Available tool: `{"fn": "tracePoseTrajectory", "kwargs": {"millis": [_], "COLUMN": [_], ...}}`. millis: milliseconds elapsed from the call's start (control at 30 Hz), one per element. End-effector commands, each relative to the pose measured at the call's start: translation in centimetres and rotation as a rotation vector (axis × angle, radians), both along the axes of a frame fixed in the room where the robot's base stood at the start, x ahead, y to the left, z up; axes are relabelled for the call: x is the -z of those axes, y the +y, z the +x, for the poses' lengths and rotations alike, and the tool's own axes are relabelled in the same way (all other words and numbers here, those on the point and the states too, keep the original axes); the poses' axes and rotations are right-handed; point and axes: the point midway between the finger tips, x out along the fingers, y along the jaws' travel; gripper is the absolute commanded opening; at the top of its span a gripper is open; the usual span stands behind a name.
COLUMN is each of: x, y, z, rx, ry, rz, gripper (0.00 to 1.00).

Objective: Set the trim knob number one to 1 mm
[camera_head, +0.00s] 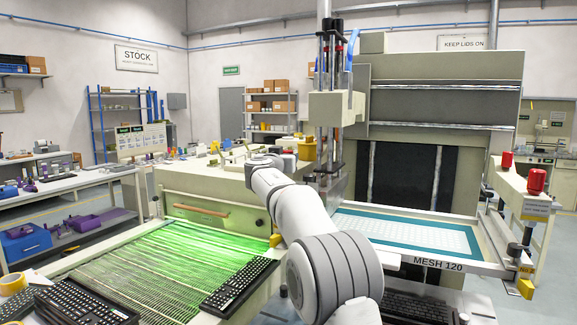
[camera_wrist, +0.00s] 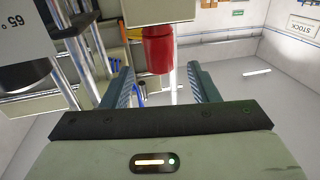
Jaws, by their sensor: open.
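In the wrist view, which looks upside down, a red knob (camera_wrist: 158,50) on a beige block (camera_wrist: 160,10) shows between and beyond the two fingers. My gripper (camera_wrist: 159,84) is open and empty, with a finger on each side of the knob's line; no contact shows. In the head view, two red knobs, a rear one (camera_head: 507,160) and a front one (camera_head: 536,181), stand on the beige rail at the right. No number is readable on them, and I cannot tell which is number one. My gripper is hard to make out there beyond the white arm.
The screen frame (camera_head: 433,262), marked MESH 120, lies right of my arm. Tall metal posts (camera_head: 324,70) and a carriage block (camera_head: 337,107) rise beside it. Metal rods (camera_wrist: 97,45) show left of the fingers in the wrist view.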

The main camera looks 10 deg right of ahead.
Motion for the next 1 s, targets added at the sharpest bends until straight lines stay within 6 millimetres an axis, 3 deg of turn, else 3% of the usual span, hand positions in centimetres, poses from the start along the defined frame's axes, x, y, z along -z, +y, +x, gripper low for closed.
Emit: {"fn": "tracePoseTrajectory", "kwargs": {"millis": [233,700,1000], "x": [0.6,0.2,0.6], "y": [-0.3,-2.2,-2.7], "z": [-0.4,5.2,6.6], "rx": [-0.064,-0.062,-0.063], "ry": [0.016,0.016,0.013], "rz": [0.01,0.01,0.01], "gripper": [0.54,0.54,0.54]}}
